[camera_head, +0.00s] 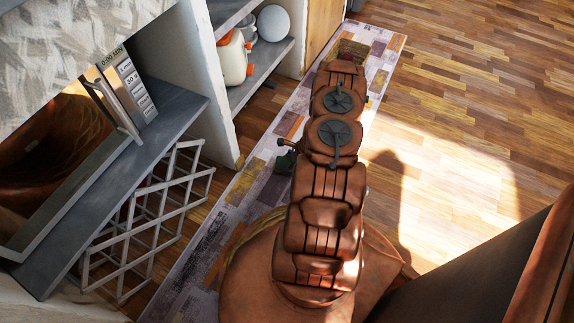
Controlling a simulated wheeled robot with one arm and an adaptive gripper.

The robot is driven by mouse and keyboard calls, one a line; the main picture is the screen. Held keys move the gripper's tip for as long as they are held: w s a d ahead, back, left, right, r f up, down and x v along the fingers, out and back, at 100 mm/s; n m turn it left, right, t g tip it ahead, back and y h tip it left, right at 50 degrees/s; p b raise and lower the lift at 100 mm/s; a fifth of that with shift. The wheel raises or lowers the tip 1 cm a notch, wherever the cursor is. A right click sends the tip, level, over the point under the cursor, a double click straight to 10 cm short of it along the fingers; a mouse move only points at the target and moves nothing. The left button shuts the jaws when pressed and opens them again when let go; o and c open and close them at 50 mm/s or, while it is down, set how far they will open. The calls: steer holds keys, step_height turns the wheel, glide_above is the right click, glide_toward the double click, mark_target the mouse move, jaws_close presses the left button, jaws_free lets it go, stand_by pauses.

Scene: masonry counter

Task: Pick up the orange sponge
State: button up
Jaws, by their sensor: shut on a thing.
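I cannot make out the orange sponge anywhere in the head view. My brown arm runs up the middle of the view and covers much of what lies beneath it. I cannot make out my gripper's fingertips. A small dark part sticks out to the left from under the arm, but its shape is too unclear to name. Whatever the gripper holds is hidden.
A patterned runner (232,215) lies on the wooden floor (470,75). An open shelf (262,78) holds a cream, orange-trimmed vessel (233,58). The right-hand floor is clear.

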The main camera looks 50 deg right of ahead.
mark_target(283, 163)
steer(key=shift+r, duration=0.15)
step_height(283, 163, up, 4)
steer(key=shift+f+p, duration=0.1)
steer(key=shift+p, duration=0.8)
steer(key=shift+s+d+r, duration=0.1)
steer(key=shift+s+r, duration=0.1)
steer(key=shift+s, duration=0.05)
steer(key=s+p, duration=0.1)
steer(key=s, duration=0.4)
steer(key=s+p, duration=0.2)
steer(key=s, duration=0.3)
steer(key=s+r+p, duration=0.1)
steer(key=s+p, duration=0.1)
steer(key=s, duration=0.3)
steer(key=shift+s+d, duration=0.1)
steer(key=shift+s, duration=0.15)
steer(key=shift+o, duration=0.8)
steer(key=c, duration=0.4)
